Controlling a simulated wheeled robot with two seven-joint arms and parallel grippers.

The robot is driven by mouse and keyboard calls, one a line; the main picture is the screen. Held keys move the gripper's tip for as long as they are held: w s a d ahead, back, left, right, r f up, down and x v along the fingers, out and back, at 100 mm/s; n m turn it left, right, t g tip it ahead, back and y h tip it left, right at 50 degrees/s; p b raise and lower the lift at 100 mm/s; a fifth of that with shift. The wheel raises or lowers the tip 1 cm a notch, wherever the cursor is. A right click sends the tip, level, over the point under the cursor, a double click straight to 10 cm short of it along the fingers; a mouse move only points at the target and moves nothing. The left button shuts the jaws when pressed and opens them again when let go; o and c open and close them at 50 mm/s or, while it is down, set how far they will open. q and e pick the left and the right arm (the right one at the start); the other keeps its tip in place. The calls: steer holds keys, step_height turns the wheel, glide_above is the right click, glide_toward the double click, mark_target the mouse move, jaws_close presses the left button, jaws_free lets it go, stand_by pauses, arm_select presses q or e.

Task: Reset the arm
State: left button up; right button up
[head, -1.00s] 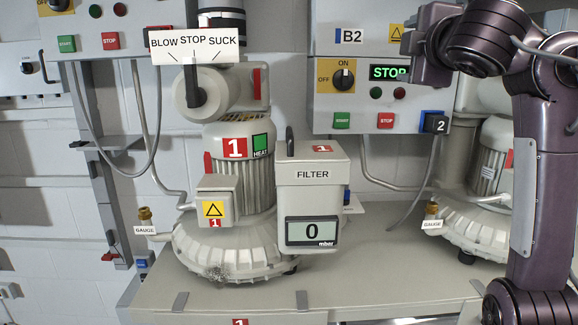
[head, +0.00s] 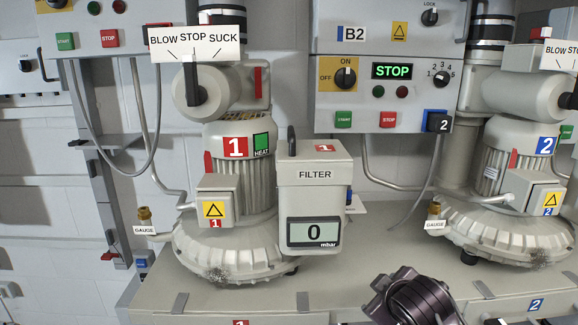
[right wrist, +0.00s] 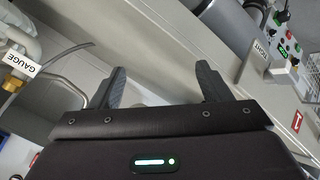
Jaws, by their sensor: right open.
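My right arm (head: 412,300) shows only as a dark purple part at the bottom edge of the head view, right of centre. My right gripper (right wrist: 160,88) shows in the right wrist view. Its two dark fingers are apart and nothing is between them. A grey panel lies behind the fingers. My left gripper is not in the head view.
Blower 1 (head: 240,245) stands left of the filter box (head: 312,190), which reads 0 mbar. Blower 2 (head: 515,225) stands at the right. Control box B2 (head: 350,150) hangs above and shows STOP. The bench (head: 375,265) has bare room between the blowers.

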steer(key=s+f+m+g, duration=0.3)
steer(key=s+f, duration=0.5)
steer(key=s, duration=0.4)
steer(key=s+f+m+g, duration=0.35)
steer(key=s+f, duration=0.45)
steer(key=s, duration=0.5)
step_height(320, 180, down, 36)
steer(key=s+f+g+b, duration=0.1)
steer(key=b, duration=0.6)
steer(key=s+d+f+b, duration=0.2)
steer(key=s+f+b, duration=0.1)
steer(key=s+f, duration=0.7)
steer(key=s+d+f+g+b, duration=0.1)
steer(key=s+d+f+b, duration=0.1)
steer(key=s+f, duration=0.8)
step_height(320, 180, down, 5)
steer(key=shift+s+b, duration=0.2)
steer(key=shift+b, duration=0.6)
steer(key=shift+g, duration=0.25)
steer(key=shift+c, duration=0.3)
